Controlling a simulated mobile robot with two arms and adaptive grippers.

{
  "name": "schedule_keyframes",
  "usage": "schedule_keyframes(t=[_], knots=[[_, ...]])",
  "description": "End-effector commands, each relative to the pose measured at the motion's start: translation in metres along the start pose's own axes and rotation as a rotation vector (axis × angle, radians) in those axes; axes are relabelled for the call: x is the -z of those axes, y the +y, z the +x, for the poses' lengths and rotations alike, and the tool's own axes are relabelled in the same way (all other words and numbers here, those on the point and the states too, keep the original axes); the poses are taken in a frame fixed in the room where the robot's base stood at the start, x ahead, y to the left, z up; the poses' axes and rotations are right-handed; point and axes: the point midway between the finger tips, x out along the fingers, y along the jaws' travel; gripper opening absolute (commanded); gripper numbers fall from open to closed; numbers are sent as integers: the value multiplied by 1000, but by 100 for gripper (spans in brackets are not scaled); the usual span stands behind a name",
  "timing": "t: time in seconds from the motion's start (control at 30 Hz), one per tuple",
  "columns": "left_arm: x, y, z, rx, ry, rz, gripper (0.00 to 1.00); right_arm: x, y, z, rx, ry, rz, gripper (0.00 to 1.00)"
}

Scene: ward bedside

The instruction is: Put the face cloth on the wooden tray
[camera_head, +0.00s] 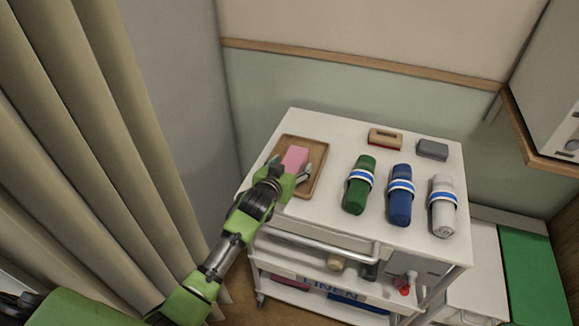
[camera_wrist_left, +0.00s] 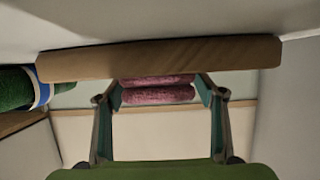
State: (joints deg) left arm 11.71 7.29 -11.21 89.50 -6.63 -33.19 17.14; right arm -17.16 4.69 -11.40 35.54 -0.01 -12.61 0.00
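The face cloth is a folded pink block (camera_head: 295,157) at the middle of the wooden tray (camera_head: 318,172) in the head view. My left gripper (camera_head: 289,170) is at the tray's near side, its fingers spread and pointing toward the cloth. In the left wrist view, the cloth (camera_wrist_left: 158,94) shows between the two open fingertips (camera_wrist_left: 160,84), with little gap at its sides. My right gripper is out of view.
A curtain (camera_head: 90,130) hangs at left.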

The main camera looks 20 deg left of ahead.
Motion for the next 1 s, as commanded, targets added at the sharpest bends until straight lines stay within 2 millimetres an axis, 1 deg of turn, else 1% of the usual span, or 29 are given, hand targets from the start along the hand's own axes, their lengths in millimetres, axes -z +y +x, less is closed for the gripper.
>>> schedule_keyframes(t=[0.13, 0.27, 0.6, 0.73, 0.9, 1.0], knots=[[0, 0, -6, 0, 0, 0, 63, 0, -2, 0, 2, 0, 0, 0], [0, 0, -22, 0, 1, -1, 63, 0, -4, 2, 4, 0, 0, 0], [-1, 0, -80, 0, 0, 0, 63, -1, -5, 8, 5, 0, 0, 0], [0, 0, -99, 0, 1, 0, 63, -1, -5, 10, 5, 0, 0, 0], [0, 0, -115, 1, 0, 0, 63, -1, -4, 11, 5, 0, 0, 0], [1, 0, -119, 1, 1, 0, 63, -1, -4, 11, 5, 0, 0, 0]])
